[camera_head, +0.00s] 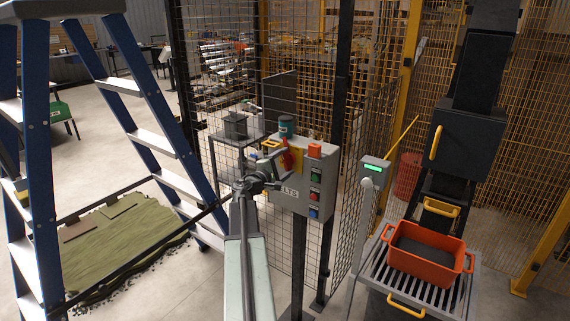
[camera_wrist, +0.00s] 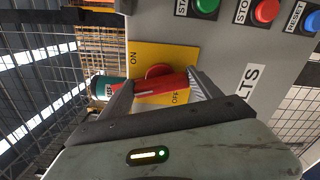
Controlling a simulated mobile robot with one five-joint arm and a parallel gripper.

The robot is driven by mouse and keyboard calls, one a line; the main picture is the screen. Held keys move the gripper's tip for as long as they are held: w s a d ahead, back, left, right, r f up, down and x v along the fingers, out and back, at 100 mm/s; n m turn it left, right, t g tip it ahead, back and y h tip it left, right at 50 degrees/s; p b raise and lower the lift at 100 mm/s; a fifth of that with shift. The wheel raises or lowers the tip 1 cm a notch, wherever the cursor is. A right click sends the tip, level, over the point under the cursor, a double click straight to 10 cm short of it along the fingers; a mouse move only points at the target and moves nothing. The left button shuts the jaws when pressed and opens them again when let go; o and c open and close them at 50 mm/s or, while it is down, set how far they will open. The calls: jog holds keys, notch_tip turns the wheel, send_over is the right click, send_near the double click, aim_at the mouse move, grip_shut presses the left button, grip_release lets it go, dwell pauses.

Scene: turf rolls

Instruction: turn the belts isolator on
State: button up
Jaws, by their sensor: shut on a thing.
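The belts isolator has a red handle (camera_head: 287,160) on a yellow plate (camera_head: 297,157), on the front of a grey control box (camera_head: 318,192). In the wrist view, the red handle (camera_wrist: 160,84) lies between the two fingers of my gripper (camera_wrist: 163,90), which is shut on it. The yellow plate (camera_wrist: 160,56) carries the words ON and OFF. The handle runs roughly upright on the box; which mark it points to I cannot tell. In the head view, my gripper (camera_head: 277,168) reaches the box from the front left and partly hides the plate.
Green, red and blue buttons (camera_head: 315,194) line the box's right side. A teal cylinder (camera_head: 286,127) and an orange piece (camera_head: 314,150) are at its top. Mesh fencing stands behind.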

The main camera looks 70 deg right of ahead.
jog(key=shift+s+f+m, duration=0.1)
jog(key=shift+f+m, duration=0.05)
jog(key=shift+m, duration=1.55)
jog(key=o, duration=1.4)
jog(key=v, duration=0.8)
